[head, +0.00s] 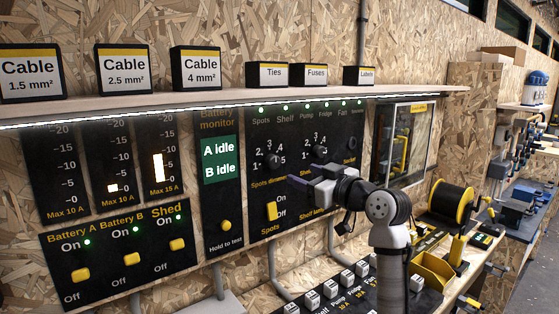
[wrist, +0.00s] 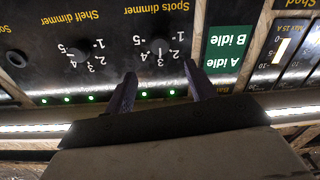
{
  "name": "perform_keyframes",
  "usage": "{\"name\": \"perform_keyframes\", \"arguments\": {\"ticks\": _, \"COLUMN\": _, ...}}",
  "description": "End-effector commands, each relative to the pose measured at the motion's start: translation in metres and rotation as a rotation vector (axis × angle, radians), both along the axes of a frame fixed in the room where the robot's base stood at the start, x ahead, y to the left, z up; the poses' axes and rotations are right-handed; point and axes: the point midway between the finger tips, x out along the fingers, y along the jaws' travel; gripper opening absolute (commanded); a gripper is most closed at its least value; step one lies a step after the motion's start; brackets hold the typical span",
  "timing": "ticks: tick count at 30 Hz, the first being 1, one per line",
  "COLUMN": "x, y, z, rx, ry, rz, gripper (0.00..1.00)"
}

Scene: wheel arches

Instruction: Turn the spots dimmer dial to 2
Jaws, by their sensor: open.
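The spots dimmer dial (head: 273,159) is a dark round knob on the black panel, with numbers 1 to 5 around it. It also shows in the upside-down wrist view (wrist: 159,46), where a pale mark is on it; I cannot surely read its setting. My gripper (head: 291,179) is open and empty, in front of the panel, just below and right of the dial in the head view. In the wrist view its two dark fingers (wrist: 158,72) point toward the panel on either side of the dial's line, apart from it as far as I can tell.
The shelf dimmer dial (head: 320,152) is close by on the right. The yellow spots switch (head: 271,210) sits below. A lit shelf edge (head: 200,107) runs above the panel. The battery monitor screen (head: 219,159) is to the left, reading A idle, B idle.

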Motion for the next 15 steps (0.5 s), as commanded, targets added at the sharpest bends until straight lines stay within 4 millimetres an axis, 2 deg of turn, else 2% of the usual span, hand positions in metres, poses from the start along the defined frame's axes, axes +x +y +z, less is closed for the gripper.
{"name": "perform_keyframes", "arguments": {"ticks": 9, "x": 0.054, "y": 0.043, "z": 0.004, "rx": 0.001, "ry": 0.001, "rz": 0.002, "gripper": 0.56}}
{"name": "perform_keyframes", "arguments": {"ticks": 15, "x": 0.078, "y": 0.06, "z": 0.003, "rx": 0.001, "ry": 0.0, "rz": 0.0, "gripper": 0.56}}
